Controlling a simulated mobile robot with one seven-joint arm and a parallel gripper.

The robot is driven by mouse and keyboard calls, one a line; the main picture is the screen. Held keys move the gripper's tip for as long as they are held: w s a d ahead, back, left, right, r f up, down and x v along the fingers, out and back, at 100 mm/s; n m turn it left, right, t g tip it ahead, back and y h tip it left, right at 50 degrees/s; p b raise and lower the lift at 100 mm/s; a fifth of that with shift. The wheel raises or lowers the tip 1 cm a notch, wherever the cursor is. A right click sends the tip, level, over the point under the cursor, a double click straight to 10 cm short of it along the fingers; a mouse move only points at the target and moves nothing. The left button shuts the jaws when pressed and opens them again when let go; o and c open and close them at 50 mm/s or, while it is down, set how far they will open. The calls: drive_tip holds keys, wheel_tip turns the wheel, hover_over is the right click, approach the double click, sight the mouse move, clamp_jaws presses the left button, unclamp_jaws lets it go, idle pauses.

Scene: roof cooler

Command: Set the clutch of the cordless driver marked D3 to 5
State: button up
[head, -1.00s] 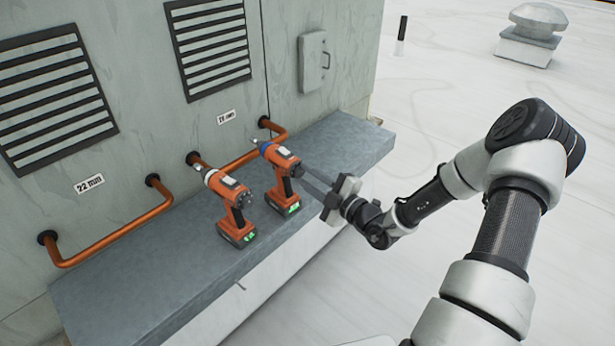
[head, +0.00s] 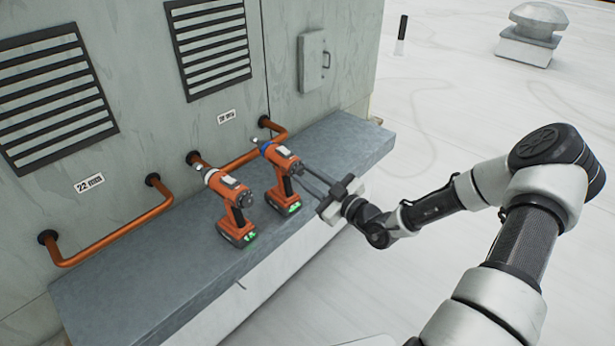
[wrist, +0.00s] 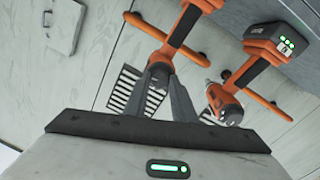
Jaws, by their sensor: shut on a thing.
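Two orange and black cordless drivers stand upright on the grey ledge (head: 160,275). The right driver (head: 277,153) has a blue collar at its wall-side end. The left driver (head: 226,184) has a pale collar there. I cannot read a D3 mark or any clutch number on either. My gripper (head: 305,175) reaches in from the right, its fingers shut on the dark near end of the right driver. In the wrist view the fingers (wrist: 165,88) close around that dark end and hide much of it; the orange body (wrist: 187,22) rises behind it.
The left driver stands close beside the held one, also in the wrist view (wrist: 263,72). Copper pipes (head: 110,230) run along the wall behind, with vents (head: 55,100) above. The ledge is bare at left and far right.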

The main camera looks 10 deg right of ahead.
idle(0.4)
drive_tip(key=o, duration=1.1)
drive_tip(key=shift+c, duration=0.2)
drive_tip(key=v, duration=1.7)
drive_tip(key=shift+s+b, duration=0.15)
drive_tip(key=shift+b, duration=0.3)
drive_tip(key=shift+d, duration=0.15)
